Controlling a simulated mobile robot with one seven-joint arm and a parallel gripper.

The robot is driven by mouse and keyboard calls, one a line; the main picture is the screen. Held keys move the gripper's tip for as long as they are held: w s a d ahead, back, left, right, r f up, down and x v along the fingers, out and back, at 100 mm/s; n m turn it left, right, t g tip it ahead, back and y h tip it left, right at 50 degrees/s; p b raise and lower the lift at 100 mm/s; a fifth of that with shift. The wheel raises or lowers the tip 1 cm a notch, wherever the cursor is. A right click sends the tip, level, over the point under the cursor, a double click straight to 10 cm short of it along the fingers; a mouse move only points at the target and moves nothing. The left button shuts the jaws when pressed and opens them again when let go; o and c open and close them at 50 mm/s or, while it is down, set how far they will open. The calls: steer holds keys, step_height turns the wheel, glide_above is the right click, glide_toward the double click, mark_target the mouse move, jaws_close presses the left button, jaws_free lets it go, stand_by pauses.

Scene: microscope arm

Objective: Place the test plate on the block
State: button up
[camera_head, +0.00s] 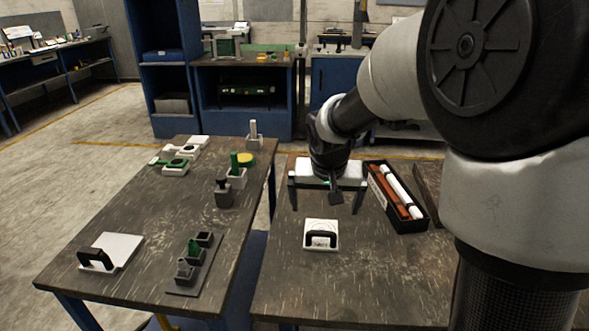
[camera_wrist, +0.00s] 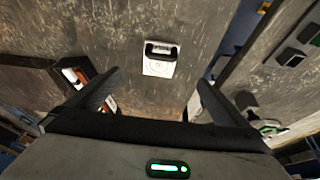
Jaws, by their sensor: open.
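A white square plate with a black arched handle (camera_head: 321,235), likely the test plate, lies flat on the right table. My gripper (camera_head: 325,210) is open and empty above the right table, behind the plate in the head view. In the wrist view the open fingers (camera_wrist: 159,78) point toward the table, with the plate ahead between them. A similar white plate with a black handle (camera_head: 119,250) lies on the left table. I cannot tell which thing is the block.
A black box with white and reddish rods (camera_head: 396,197) stands right of my gripper. The left table holds a dark rack of small blocks (camera_head: 187,275), a grey block (camera_head: 223,193) and white holders with green parts (camera_head: 176,167). A gap separates the tables.

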mark_target(321, 241)
steer(key=b+x, duration=0.3)
steer(key=x, duration=1.5)
steer(key=shift+f, duration=0.25)
steer(key=shift+c, duration=0.3)
steer(key=c, duration=1.4)
steer(key=shift+r, duration=0.2)
steer(key=shift+c, duration=0.9)
